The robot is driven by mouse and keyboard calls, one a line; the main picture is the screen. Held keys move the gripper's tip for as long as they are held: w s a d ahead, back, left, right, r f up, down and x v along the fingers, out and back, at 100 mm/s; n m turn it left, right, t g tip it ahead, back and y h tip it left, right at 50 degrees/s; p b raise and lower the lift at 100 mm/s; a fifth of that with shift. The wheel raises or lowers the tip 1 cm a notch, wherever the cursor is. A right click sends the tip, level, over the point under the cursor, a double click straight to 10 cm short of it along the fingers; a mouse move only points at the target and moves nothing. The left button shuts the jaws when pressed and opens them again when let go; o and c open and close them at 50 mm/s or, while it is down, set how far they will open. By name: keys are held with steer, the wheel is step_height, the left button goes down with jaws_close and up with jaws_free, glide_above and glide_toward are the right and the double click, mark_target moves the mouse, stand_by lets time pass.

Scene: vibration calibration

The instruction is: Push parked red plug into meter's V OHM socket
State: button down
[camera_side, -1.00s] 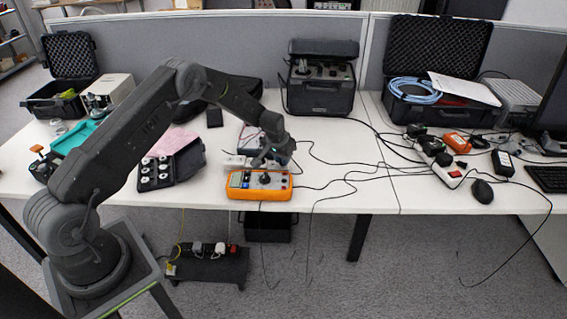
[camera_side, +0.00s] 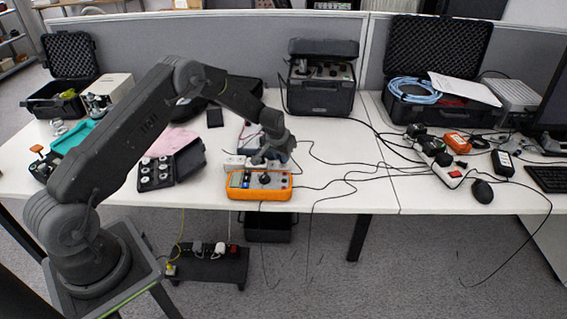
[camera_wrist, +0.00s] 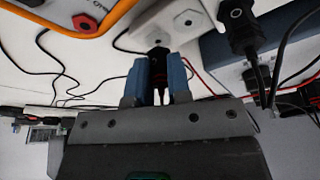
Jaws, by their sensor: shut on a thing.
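The orange-edged meter (camera_side: 259,194) lies on the near edge of the table in the side view, its dial facing up. Its orange rim (camera_wrist: 62,33) shows at the top left of the wrist view, with a red-ringed socket (camera_wrist: 84,22) on its face. My gripper (camera_side: 262,160) is just behind the meter. In the wrist view its blue fingers (camera_wrist: 160,72) are shut on a dark plug-like piece (camera_wrist: 157,54) at a pale grey block (camera_wrist: 143,32). Its red colour is not clear, and its tip is hidden. I cannot tell whether it still sits in the block.
A black plug (camera_wrist: 243,36) with cables stands right of my fingers in the wrist view, near a blue-edged box (camera_wrist: 222,45). A thin red wire (camera_wrist: 190,66) runs close by. Black cables cross the table right of the meter. An open black case (camera_side: 170,165) lies left.

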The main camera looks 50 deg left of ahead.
mark_target(286, 173)
steer(key=shift+r, duration=0.1)
stand_by(0.3)
steer(key=shift+r, duration=1.65)
steer(key=s+d+r, duration=0.2)
steer(key=s+d, duration=0.1)
steer(key=s+d+r, duration=0.1)
steer(key=d, duration=0.1)
steer(key=shift+s+d, duration=0.2)
steer(key=shift+d, duration=0.05)
steer(key=shift+a+f, duration=0.1)
steer(key=shift+f, duration=1.6)
steer(key=shift+f, duration=1.15)
stand_by(1.5)
